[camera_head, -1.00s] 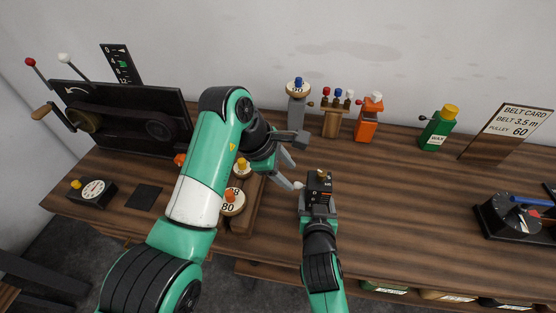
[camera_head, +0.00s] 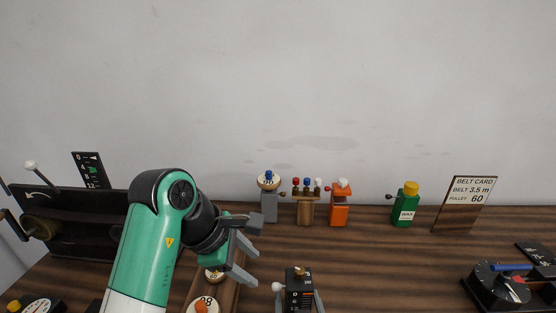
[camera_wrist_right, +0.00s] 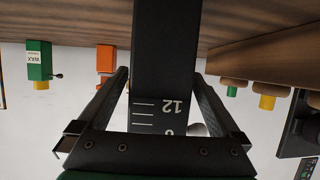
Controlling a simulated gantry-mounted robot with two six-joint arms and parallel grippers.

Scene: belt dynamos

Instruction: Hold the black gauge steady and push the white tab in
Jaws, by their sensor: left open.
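The black gauge (camera_head: 299,292) stands upright between the fingers of my right gripper (camera_head: 299,303), low in the head view. In the right wrist view the gauge (camera_wrist_right: 167,60) is a black block with white scale marks and the number 12, and the gripper (camera_wrist_right: 165,85) is shut on its sides. The white tab (camera_head: 278,287) is a round knob at the gauge's left side; a whitish part of it (camera_wrist_right: 197,130) shows in the wrist view. My left gripper (camera_head: 256,267) is open and empty, just left of the tab, with a small gap between.
Behind stand a grey post (camera_head: 269,205), a wooden stand (camera_head: 306,210) with coloured knobs, an orange block (camera_head: 339,212), a green wax bottle (camera_head: 405,208) and a belt card (camera_head: 466,205). A wooden tray (camera_head: 229,293) lies below my left gripper.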

